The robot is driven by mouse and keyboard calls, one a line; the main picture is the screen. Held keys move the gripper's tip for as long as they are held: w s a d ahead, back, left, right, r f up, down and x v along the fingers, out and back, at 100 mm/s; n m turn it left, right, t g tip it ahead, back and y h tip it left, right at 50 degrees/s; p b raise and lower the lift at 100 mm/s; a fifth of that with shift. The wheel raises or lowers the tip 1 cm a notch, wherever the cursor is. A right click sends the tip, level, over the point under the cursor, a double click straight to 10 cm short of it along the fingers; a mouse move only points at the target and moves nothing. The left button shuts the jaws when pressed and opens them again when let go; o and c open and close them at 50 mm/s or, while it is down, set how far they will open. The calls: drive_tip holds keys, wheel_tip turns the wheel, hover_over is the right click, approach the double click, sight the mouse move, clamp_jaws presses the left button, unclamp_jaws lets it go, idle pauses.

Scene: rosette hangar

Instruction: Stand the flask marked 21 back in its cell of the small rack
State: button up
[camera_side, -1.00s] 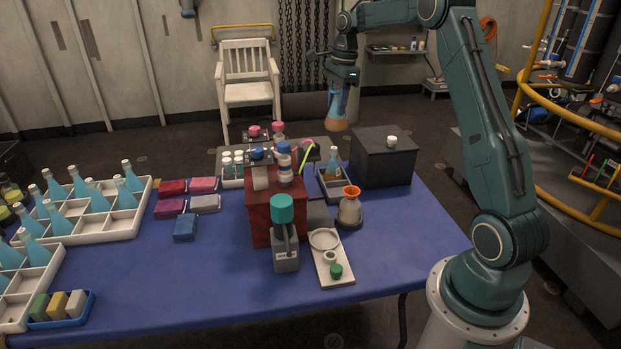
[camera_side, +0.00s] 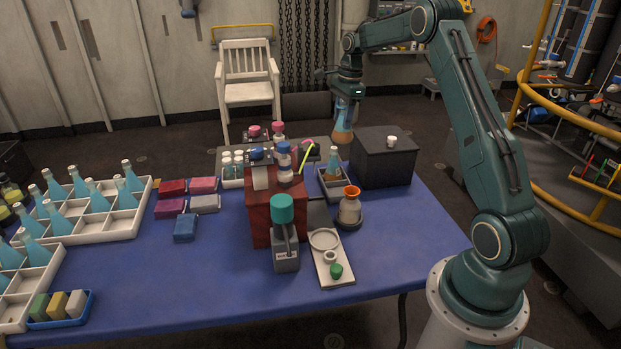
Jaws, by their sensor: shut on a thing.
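My gripper (camera_side: 347,103) is high above the back of the table, shut on a flask (camera_side: 342,134) with tan contents near its base. The flask hangs nearly upright, base down, clear of the table; its neck is partly hidden by the fingers, and no number is readable on it. Below it in the picture, the small grey rack (camera_side: 324,191) stands on the table left of a dark box. Another flask (camera_side: 334,163) with tan contents stands in a rear cell of this rack; the front of the rack appears empty.
The dark box (camera_side: 392,165) with a white knob is close on the right. A red block (camera_side: 259,212) with bottles and a yellow-green straw stands left of the rack. White crates (camera_side: 120,225) of blue bottles are far left.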

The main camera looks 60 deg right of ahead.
sight(345, 139)
drive_tip(key=shift+f, duration=10)
drive_tip(key=shift+f, duration=0.1)
drive_tip(key=o, duration=0.9)
drive_tip(key=shift+c, duration=0.2)
drive_tip(key=r, duration=0.8)
drive_tip(key=d+r, duration=0.1)
drive_tip(key=r, duration=0.3)
drive_tip(key=shift+s+d, duration=0.1)
drive_tip(key=shift+s, duration=0.3)
drive_tip(key=shift+r, duration=0.15)
